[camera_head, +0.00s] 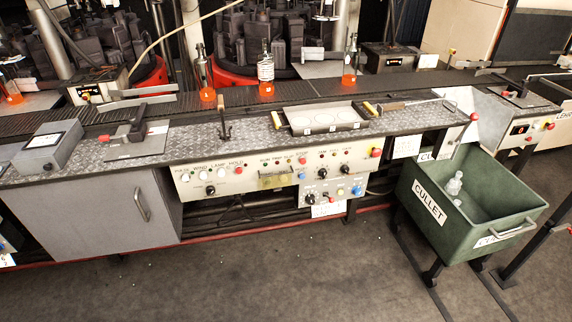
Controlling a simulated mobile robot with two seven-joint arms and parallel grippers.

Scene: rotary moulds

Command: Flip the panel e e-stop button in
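The control panel (215,178) is a cream-coloured strip on the front of the workbench. A red round button (376,153), the most likely panel e-stop, sits at the panel's right end. Smaller red buttons show at the panel's middle (302,160) and left part (238,170). Another red button (473,116) is at the bench's right end. Whether any of them is pressed in is too small to tell. Neither of my grippers is in view.
A green cullet cart (425,203) with clear bottles stands at the right, near the panel's right end. A flat tray (290,127) and a grey box (50,144) are on the bench (195,136). The floor (260,270) before the panel is clear.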

